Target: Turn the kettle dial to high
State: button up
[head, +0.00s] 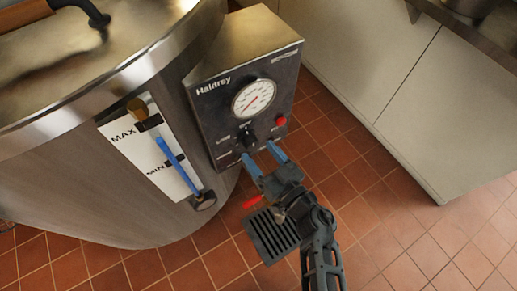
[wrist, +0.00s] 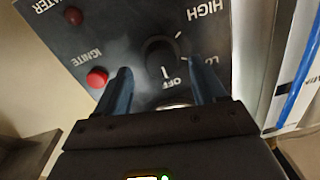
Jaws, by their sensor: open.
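The kettle dial is a black knob (head: 248,134) on the dark control panel (head: 213,121), below the round gauge. In the wrist view, which is upside down, the dial (wrist: 160,57) has a white mark pointing at OFF. LOW and HIGH are printed to its right and upper right there. My gripper (head: 262,156) is open and empty, its blue-grey fingers reaching toward the panel just below the dial. In the wrist view the fingers (wrist: 162,80) stand apart, one on each side of the dial in the picture. I cannot tell any contact.
A red IGNITE button (wrist: 97,77) sits beside the dial, near one finger in the wrist view. The gauge (head: 254,98) is above the dial. The steel kettle (head: 60,190) with its blue level strip stands left.

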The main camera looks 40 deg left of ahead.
aim_at(250, 142)
jog(key=shift+x, duration=1.35)
jog(key=shift+c, duration=0.4)
jog(key=shift+s, duration=0.1)
jog(key=c, duration=1)
